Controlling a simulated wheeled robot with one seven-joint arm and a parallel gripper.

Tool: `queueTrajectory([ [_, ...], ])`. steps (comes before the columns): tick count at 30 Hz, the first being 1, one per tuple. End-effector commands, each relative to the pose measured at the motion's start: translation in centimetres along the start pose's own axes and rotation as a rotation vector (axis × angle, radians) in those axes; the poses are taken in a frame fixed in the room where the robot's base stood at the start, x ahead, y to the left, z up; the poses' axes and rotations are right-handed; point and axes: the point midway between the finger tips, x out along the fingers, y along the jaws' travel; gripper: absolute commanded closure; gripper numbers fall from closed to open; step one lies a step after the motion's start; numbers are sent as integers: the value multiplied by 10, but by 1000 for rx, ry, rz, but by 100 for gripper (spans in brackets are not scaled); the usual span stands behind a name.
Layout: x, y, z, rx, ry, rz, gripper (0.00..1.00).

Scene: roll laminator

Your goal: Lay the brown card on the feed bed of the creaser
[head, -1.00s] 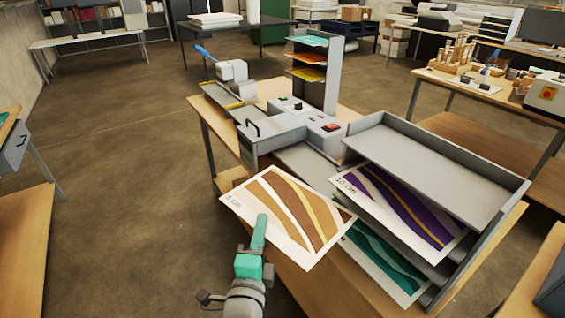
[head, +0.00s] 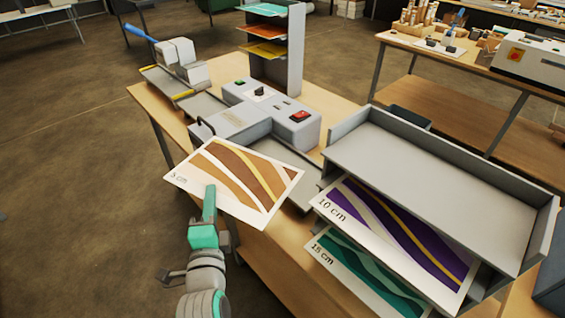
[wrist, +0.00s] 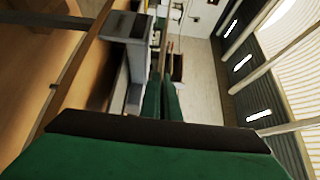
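The brown card (head: 240,182), white with brown and gold waves and marked "5 cm", is held by its near left edge in my gripper (head: 210,190). Its green fingers also show in the wrist view (wrist: 162,98), nearly together; the card is not clear there. The card hangs in the air at the near side of a grey machine (head: 270,115) with a red switch, partly hiding it. A flat grey bed (head: 303,194) extends from that machine towards the tray rack, behind the card's right corner. I cannot tell for certain which part is the creaser's feed bed.
A grey tray rack (head: 430,185) stands at right, holding a purple "10 cm" card (head: 385,225) and a green "15 cm" card (head: 365,272). A blue-handled device (head: 180,60) and an upright shelf (head: 285,55) with coloured sheets stand behind. Open floor lies left.

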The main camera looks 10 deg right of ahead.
Motion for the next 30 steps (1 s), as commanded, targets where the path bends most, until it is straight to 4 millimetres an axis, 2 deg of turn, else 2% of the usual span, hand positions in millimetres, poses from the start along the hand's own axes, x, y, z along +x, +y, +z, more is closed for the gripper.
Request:
queueTrajectory([
  [5, 50, 8, -34, -1, 108, 1, 100],
  [9, 91, 15, -69, -2, 205, 0, 100],
  [13, 116, 18, -94, -1, 267, -1, 100],
  [18, 128, 33, -106, -2, 295, 2, 100],
  [24, 127, 68, -106, -3, 296, 3, 100],
  [30, 127, 84, -107, -2, 296, -1, 100],
])
